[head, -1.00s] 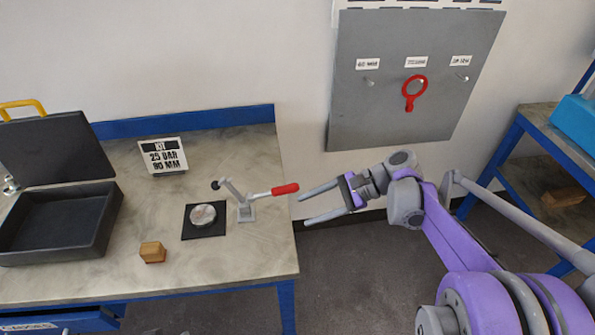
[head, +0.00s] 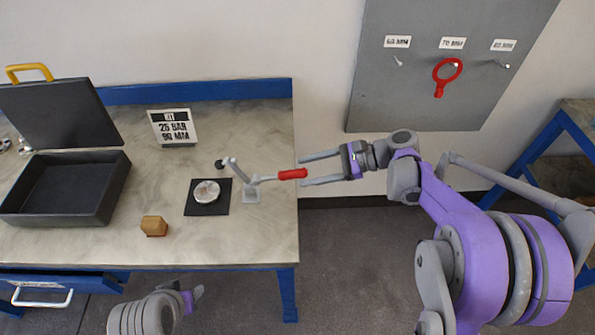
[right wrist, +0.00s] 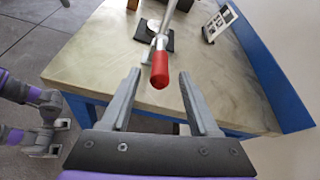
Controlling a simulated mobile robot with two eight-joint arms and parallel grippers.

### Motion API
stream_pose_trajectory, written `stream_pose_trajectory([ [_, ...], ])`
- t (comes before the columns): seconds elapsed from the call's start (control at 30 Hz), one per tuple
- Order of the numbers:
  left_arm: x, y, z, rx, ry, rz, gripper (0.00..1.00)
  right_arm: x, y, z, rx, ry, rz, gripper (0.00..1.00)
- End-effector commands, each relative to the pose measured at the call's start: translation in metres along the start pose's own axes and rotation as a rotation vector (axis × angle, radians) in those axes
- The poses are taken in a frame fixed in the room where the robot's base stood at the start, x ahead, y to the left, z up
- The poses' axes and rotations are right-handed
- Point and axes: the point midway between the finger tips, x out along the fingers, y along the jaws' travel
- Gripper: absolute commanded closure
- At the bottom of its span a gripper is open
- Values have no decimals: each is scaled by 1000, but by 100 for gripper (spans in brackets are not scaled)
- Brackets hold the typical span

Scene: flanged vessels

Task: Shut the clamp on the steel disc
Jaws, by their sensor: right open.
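The steel disc (head: 207,193) lies flat on a black square pad (head: 208,208) on the bench. The toggle clamp (head: 237,173) stands just right of it, its arm raised and tilted, its red-tipped handle (head: 292,174) pointing right over the bench edge. My right gripper (head: 302,171) is open, its fingers on either side of the red handle end. In the right wrist view the red handle (right wrist: 160,70) sits between the two open fingers (right wrist: 158,75), with gaps to both. My left arm (head: 155,312) shows at the bottom; its fingers are not clearly seen.
An open black case (head: 65,205) stands at the left of the bench (head: 255,240). A small wooden block (head: 154,226) and a sign (head: 174,127) are near the pad. A grey panel (head: 420,90) with a red ring tool (head: 439,88) hangs on the wall. A drawer (head: 50,292) is pulled out below.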

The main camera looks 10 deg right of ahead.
Motion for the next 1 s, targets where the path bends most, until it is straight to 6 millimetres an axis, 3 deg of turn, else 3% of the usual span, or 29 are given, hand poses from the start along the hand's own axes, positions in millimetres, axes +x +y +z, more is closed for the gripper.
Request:
stream_pose_trajectory([
  [0.23,-1,0,-1,0,1,0,50,31,0,0,-1,0,1,38],
  [0.6,-1,0,-1,0,1,0,50,36,0,0,0,0,0,40],
  [0.93,-1,0,-1,0,1,0,50,35,0,0,-1,1,0,100],
  [1.0,-1,0,-1,0,1,0,50,35,0,0,-1,1,0,100],
])
